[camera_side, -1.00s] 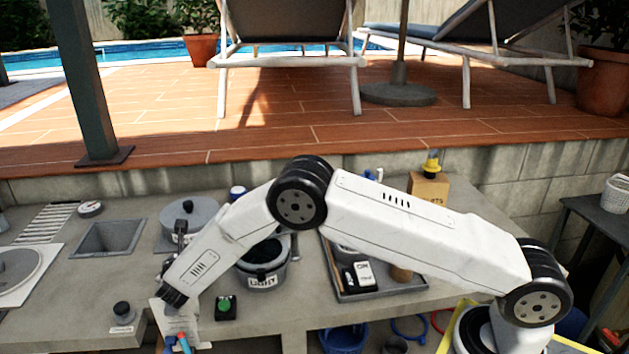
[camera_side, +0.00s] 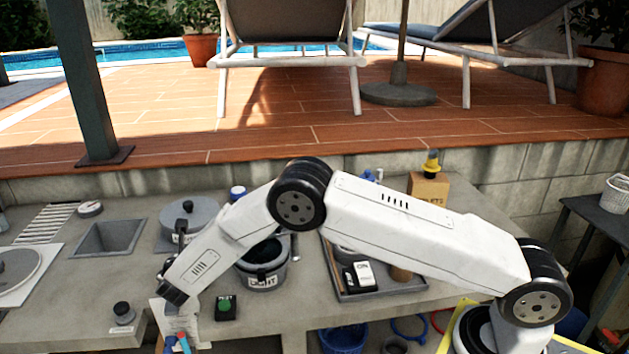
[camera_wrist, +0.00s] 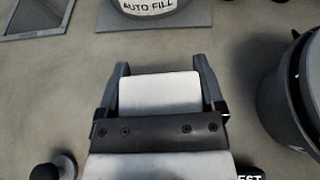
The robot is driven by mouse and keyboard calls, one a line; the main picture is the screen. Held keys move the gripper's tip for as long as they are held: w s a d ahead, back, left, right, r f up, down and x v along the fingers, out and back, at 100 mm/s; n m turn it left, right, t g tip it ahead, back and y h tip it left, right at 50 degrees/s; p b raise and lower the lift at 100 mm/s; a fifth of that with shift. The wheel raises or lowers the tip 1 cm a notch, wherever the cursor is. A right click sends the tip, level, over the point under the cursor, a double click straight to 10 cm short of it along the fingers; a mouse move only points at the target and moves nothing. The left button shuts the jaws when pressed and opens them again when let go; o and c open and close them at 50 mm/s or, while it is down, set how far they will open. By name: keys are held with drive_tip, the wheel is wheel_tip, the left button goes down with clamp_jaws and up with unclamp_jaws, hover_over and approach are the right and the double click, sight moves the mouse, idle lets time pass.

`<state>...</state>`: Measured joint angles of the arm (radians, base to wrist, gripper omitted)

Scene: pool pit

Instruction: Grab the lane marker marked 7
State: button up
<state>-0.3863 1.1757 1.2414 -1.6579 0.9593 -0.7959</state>
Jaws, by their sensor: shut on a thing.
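My gripper (camera_wrist: 162,85) is shut on a plain white block (camera_wrist: 158,93), which sits between its two dark fingers in the wrist view. No number shows on the face turned to the camera, so I cannot tell whether it is the lane marker marked 7. In the side view my gripper (camera_side: 170,291) is at the front left of the counter, above a white sheet (camera_side: 182,319). The held block cannot be made out there.
A lidded pot marked AUTO FILL (camera_wrist: 150,7) stands ahead. A dark pot marked LIGHT (camera_side: 262,266) stands to the right. A green-button box (camera_side: 225,306) and a black knob (camera_side: 122,310) flank the gripper. A grey tray (camera_side: 378,292) holds small items.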

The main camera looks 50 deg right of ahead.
drive_tip(key=shift+r, duration=0.15)
drive_tip(key=shift+r, duration=0.45)
wheel_tip(320, 180, up, 2)
drive_tip(key=shift+s+r, duration=0.15)
drive_tip(key=shift+r, duration=0.1)
drive_tip(key=s+d+r, duration=0.2)
drive_tip(key=s+r, duration=0.7)
drive_tip(key=s, duration=0.4)
drive_tip(key=shift+s+r, duration=0.15)
drive_tip(key=shift+s, duration=0.1)
drive_tip(key=shift+r, duration=0.1)
